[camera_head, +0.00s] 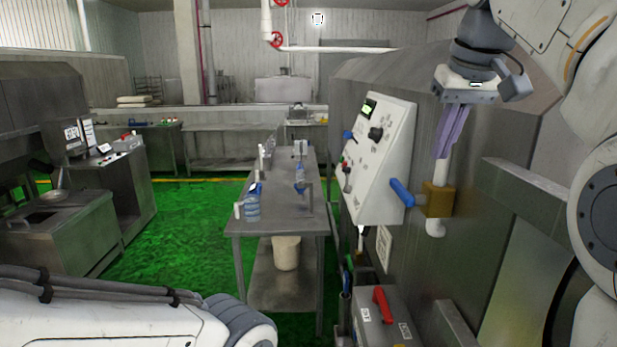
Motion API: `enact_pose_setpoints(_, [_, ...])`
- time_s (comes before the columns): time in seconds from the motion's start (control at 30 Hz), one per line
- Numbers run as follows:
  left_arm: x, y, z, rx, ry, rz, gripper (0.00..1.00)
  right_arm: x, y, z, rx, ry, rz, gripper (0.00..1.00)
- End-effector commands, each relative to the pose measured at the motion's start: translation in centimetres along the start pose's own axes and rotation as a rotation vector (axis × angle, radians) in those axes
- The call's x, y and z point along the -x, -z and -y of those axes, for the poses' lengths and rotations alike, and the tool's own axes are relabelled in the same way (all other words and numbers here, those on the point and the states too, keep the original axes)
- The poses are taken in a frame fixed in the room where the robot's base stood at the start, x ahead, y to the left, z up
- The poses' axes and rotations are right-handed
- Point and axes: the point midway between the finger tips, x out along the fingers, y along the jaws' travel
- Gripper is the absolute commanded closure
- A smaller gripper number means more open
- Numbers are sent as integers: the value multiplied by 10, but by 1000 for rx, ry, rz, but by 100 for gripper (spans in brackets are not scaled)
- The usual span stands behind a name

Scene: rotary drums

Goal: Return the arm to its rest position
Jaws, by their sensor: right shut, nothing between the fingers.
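My right arm comes in from the upper right, and its gripper (442,154) points down with its purple fingers shut and empty. In the picture the fingers overlap the white pipe above the brass valve (437,199) on the drum machine's side; I cannot tell whether they touch it. The valve's blue handle (401,192) sticks out to the left. A white control panel (379,160) with a display and knobs is left of the gripper. My left arm (120,315) lies across the lower left, and its gripper is out of view.
A steel table (290,226) with bottles stands in the middle, with a bucket (286,253) on its lower shelf. A grey box with a red handle (383,304) is below the panel. Green floor (185,225) is free left of the table.

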Motion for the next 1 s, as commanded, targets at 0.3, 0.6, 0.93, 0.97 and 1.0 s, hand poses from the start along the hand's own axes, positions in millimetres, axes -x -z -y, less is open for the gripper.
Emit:
enact_pose_setpoints(0.3, [-5,0,0,0,0,0,50,-17,-7,16,27,18,17,100])
enact_pose_setpoints(0.6, [-14,-1,1,1,0,0,50,-49,-25,46,80,51,49,100])
enact_pose_setpoints(0.93, [-36,-2,3,2,0,0,50,-126,-92,116,213,121,130,100])
enact_pose_setpoints(0.97, [-40,-2,3,2,0,0,50,-137,-106,126,234,130,142,100])
enact_pose_setpoints(1.0, [-44,-2,3,3,0,0,50,-153,-126,138,263,142,160,100])
